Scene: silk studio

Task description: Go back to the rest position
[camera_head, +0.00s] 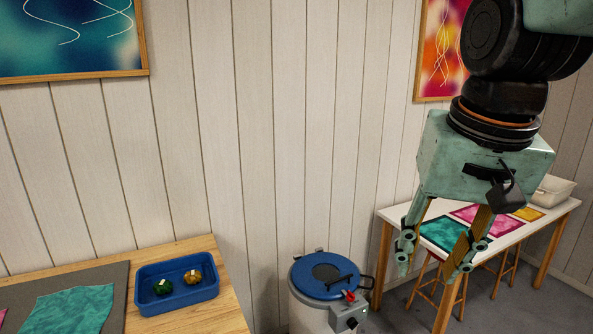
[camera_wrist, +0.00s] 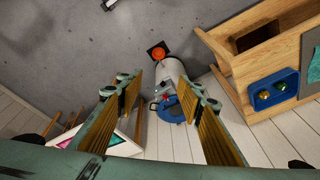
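My gripper (camera_head: 431,262) hangs at the right of the head view, pointing down in the air. Its two fingers are spread apart with nothing between them. In the wrist view, my gripper (camera_wrist: 165,108) also shows open, with brown ribbed inner pads. Below and beyond it in the wrist view is a white cylindrical pot with a blue lid (camera_wrist: 174,108). In the head view the blue lid (camera_head: 325,274) is to the left of my gripper, shut on the pot.
A wooden table (camera_head: 226,305) at left holds a blue tray (camera_head: 178,309) with a green and an amber item, and a teal cloth (camera_head: 70,308) on a grey mat. A white table (camera_head: 400,217) with coloured cloths and a pale bin (camera_head: 553,190) stands behind my gripper. Stools are beneath it.

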